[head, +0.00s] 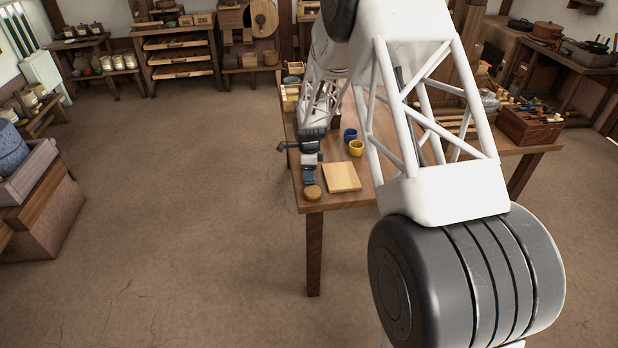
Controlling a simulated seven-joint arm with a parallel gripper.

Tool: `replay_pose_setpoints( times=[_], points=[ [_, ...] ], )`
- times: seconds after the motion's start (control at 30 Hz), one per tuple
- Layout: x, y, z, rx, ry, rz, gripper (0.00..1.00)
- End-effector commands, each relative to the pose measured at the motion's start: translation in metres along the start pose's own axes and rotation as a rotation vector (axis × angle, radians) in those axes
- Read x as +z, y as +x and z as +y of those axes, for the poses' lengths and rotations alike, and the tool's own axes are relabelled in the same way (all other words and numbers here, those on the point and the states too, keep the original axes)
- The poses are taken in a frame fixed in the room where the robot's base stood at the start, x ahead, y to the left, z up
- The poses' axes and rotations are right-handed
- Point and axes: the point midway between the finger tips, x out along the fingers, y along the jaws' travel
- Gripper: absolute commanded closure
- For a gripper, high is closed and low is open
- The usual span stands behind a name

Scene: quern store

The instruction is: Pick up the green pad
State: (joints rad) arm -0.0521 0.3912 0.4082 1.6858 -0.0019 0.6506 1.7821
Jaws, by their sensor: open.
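I cannot make out a green pad in the head view. It may be hidden behind my arm or my gripper. My gripper (309,174) is open, small in this view, at the near left part of the wooden table (312,206). It is over or close to the tabletop; its height is hard to tell. No held thing shows in it.
A square light wooden board (342,177) lies right of my gripper. A round brown piece (313,193) is just in front. A blue cup (351,134) and a yellow cup (356,148) stand behind the board. A wooden box (530,127) stands far right.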

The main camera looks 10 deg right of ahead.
Motion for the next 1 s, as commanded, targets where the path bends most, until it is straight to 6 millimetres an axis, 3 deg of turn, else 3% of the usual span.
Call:
replay_pose_setpoints(
  times=[0.27, 0.6, 1.0],
  points=[
    [0.0000, 0.0000, 0.0000, 0.000, 0.000, 0.000, 0.47],
    [0.0000, 0.0000, 0.0000, 0.000, 0.000, 0.000, 0.99],
    [0.0000, -0.0034, -0.0002, 0.000, 0.000, 0.000, 1.00]
  ],
)
